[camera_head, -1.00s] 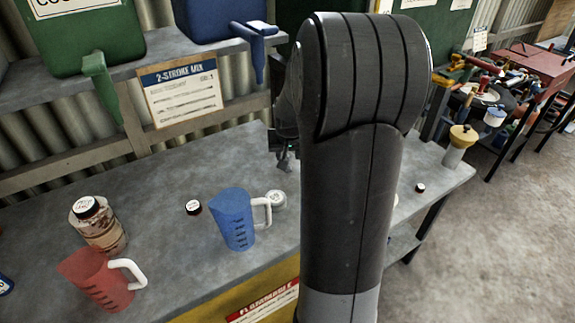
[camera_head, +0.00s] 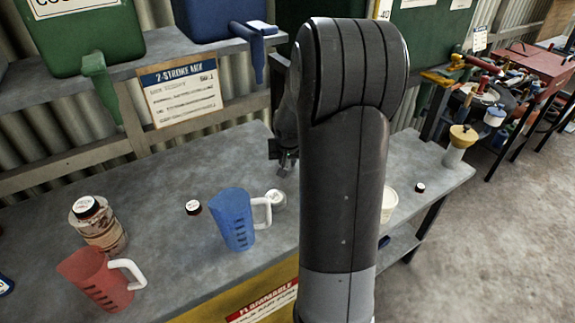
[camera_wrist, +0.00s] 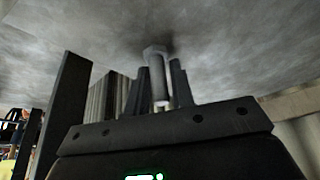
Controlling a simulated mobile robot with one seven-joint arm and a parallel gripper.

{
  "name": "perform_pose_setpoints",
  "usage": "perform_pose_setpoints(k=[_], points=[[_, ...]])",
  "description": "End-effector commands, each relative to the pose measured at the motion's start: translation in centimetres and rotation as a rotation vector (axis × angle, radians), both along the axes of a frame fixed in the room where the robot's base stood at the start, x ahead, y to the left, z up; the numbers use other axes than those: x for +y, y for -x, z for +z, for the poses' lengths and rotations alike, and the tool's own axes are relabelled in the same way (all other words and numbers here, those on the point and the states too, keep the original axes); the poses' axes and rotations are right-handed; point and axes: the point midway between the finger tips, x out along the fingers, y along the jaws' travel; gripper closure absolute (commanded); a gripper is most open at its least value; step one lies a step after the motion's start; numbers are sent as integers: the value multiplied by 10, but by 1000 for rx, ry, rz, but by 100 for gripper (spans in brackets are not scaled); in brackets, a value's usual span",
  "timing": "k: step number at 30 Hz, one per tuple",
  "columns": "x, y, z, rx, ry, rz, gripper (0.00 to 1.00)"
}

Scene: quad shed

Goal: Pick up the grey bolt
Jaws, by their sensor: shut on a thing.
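The grey bolt (camera_wrist: 157,72) shows in the wrist view, its wide head towards the grey bench top and its shank towards my gripper (camera_wrist: 160,88). Dark fingers stand on both sides of it, and my gripper is shut on it. A dark shadow lies on the bench beside the bolt head; I cannot tell if the head still touches the bench. In the head view my gripper (camera_head: 285,165) is low over the bench, partly hidden by my arm. The bolt cannot be made out there.
A white tub (camera_head: 389,203) is right of my arm. A shelf with canisters overhangs the back.

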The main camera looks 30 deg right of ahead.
Motion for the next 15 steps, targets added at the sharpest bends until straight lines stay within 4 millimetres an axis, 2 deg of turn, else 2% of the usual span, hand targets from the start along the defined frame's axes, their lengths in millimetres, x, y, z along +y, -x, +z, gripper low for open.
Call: perform_pose_setpoints(k=[5,12,15], points=[[0,0,0,0,0,0,100],[0,0,1,-1,0,0,100],[0,0,8,-1,2,1,100]])
